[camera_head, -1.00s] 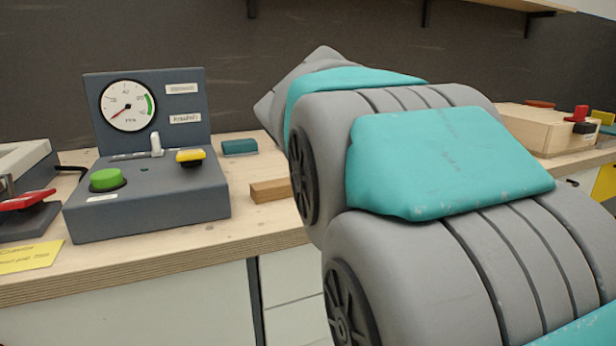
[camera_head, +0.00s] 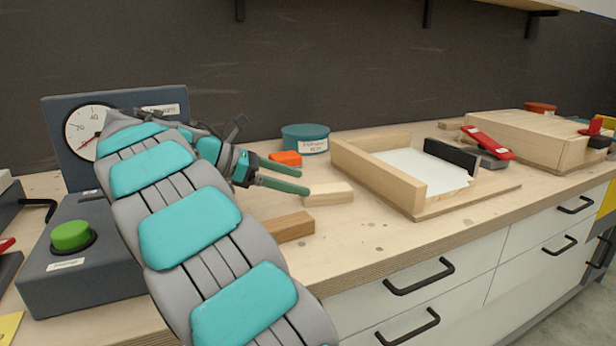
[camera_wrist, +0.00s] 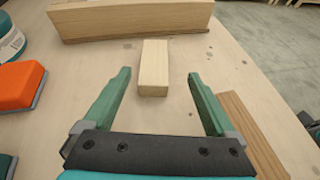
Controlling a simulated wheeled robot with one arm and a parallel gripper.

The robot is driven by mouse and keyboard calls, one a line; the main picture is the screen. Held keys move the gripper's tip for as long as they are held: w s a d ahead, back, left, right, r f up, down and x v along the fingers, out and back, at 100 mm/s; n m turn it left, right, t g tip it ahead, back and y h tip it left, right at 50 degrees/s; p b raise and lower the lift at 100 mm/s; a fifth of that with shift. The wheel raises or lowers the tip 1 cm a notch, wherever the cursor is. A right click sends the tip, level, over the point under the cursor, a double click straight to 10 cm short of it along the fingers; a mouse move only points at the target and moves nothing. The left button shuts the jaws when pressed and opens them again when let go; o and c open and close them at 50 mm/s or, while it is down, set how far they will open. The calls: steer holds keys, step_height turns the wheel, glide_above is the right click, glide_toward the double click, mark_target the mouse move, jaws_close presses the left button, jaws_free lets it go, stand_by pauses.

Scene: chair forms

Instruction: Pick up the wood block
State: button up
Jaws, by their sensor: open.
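A pale wood block (camera_head: 329,195) lies on the bench just beyond my gripper (camera_head: 306,182) in the head view. My gripper is open and empty, with green fingers. In the wrist view the pale block (camera_wrist: 154,66) lies ahead, with its near end between the lines of the two fingertips (camera_wrist: 158,74); I see no contact. A browner wood block (camera_head: 288,228) lies nearer the bench front, partly hidden by my arm. In the wrist view this brown block (camera_wrist: 250,130) is outside the right finger.
An orange block (camera_head: 286,158) and a teal tin (camera_head: 306,139) stand behind the gripper. A wooden tray (camera_head: 408,190) is right of the pale block; its wall (camera_wrist: 130,20) crosses the top of the wrist view. A gauge box (camera_head: 100,262) is at left. Bare bench lies in front of the tray.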

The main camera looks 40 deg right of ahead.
mark_target(318, 189)
steer(key=shift+w+a+f+n, duration=0.15)
steer(key=shift+w+a+n, duration=0.2)
steer(key=shift+w, duration=0.25)
steer(key=shift+w+f, duration=0.1)
steer(key=shift+f, duration=0.05)
steer(key=x, duration=0.7)
steer(key=shift+s+d, duration=0.2)
steer(key=shift+d, duration=0.05)
jaws_close()
